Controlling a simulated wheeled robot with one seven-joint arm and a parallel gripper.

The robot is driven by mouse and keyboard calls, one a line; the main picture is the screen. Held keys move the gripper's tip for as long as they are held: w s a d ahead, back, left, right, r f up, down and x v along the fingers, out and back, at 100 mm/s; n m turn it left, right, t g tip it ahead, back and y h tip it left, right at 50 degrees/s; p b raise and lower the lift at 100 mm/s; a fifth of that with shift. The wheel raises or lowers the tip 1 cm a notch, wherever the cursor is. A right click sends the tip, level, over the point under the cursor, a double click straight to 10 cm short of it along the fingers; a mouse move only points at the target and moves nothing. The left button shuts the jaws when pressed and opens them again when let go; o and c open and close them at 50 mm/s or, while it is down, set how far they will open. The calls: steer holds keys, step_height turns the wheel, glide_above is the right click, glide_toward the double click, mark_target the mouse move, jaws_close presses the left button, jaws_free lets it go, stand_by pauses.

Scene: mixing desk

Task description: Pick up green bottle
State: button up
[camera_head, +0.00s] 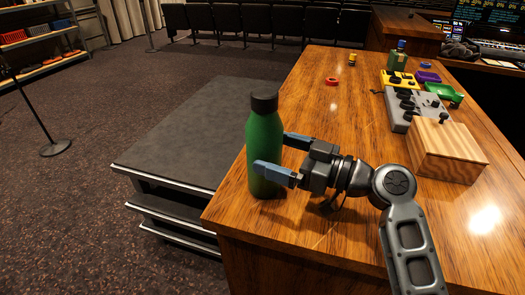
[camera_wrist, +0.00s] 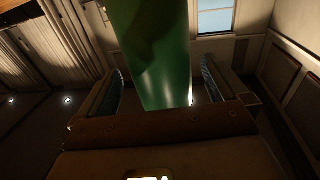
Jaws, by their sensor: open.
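The green bottle (camera_head: 264,140) with a black cap stands upright at the near left corner of the wooden desk in the head view. My gripper (camera_head: 275,157) reaches it from the right, low on the body, with its two blue-grey fingers apart. The nearer finger passes in front of the bottle's lower part and the other is at its far side. In the wrist view the bottle (camera_wrist: 157,55) stands between the open fingers (camera_wrist: 162,95). A gap shows on each side, wider on the left, so neither finger appears to press on it.
A red ring (camera_head: 331,81) lies farther back. The desk's left edge is close beside the bottle, above dark steps (camera_head: 185,135).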

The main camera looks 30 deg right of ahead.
mark_target(256, 143)
steer(key=x, duration=0.2)
steer(key=p+x, duration=0.1)
steer(key=x, duration=0.2)
steer(key=shift+w+a+r, duration=0.1)
steer(key=shift+r, duration=0.15)
steer(key=c, duration=1.4)
steer(key=shift+r, duration=0.15)
